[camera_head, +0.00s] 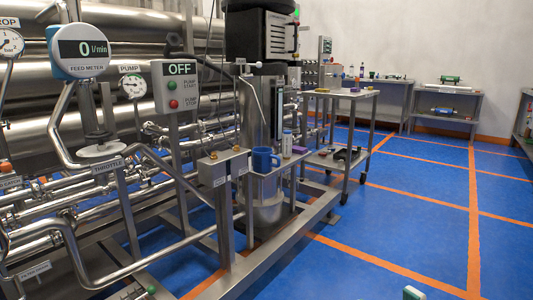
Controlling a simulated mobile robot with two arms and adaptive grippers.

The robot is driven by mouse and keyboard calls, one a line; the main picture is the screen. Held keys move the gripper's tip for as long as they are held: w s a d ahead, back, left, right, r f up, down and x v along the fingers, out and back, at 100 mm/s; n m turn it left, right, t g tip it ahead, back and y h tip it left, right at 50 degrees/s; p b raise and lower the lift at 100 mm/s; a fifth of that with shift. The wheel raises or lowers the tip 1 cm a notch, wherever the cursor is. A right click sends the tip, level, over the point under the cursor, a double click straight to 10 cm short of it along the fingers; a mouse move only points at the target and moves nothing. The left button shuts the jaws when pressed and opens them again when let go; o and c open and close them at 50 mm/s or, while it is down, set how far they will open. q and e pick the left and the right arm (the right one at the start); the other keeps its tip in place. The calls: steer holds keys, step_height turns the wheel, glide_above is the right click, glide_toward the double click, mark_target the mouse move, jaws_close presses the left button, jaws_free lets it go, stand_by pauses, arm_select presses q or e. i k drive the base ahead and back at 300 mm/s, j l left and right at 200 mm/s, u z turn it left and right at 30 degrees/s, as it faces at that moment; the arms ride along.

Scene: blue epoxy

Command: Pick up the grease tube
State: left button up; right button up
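I cannot pick out the grease tube for certain. A small upright white bottle-like item (287,143) stands on the small steel shelf beside a blue mug (264,160). A steel trolley (345,95) further back carries small items, among them a yellow one (355,90). Dark items on its lower shelf are too small to name. Small upright bottles (361,70) show behind the trolley. Neither of my grippers can be made out. Only small green and pale parts show at the bottom edge, and I cannot tell what they are.
Steel pipes, a feed meter (81,50) and a pump switch box (174,86) fill the left. A low steel frame (285,232) runs along the floor. Benches with green-bodied equipment (450,79) stand at the back wall. The blue floor (420,215) at right is clear.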

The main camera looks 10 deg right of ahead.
mark_target(288, 134)
steer(key=i+l+u, duration=0.1)
steer(key=i+l, duration=0.25)
steer(key=i+l+u, duration=0.15)
steer(key=i+l, duration=0.15)
steer(key=l, duration=0.3)
steer(key=i+l+u, duration=0.1)
steer(key=i+l, duration=0.2)
steer(key=l, duration=0.25)
steer(key=i+l+u, duration=0.15)
steer(key=i+l, duration=0.15)
steer(key=l, duration=0.25)
steer(key=i+l+u, duration=0.1)
steer(key=i+l, duration=0.15)
steer(key=l, duration=0.3)
steer(key=i+l+u, duration=0.1)
steer(key=i+l, duration=0.15)
steer(key=l, duration=0.35)
steer(key=i+l+u, duration=0.15)
steer(key=l, duration=0.5)
steer(key=i+l+u, duration=0.1)
steer(key=i+l, duration=0.15)
steer(key=l, duration=0.4)
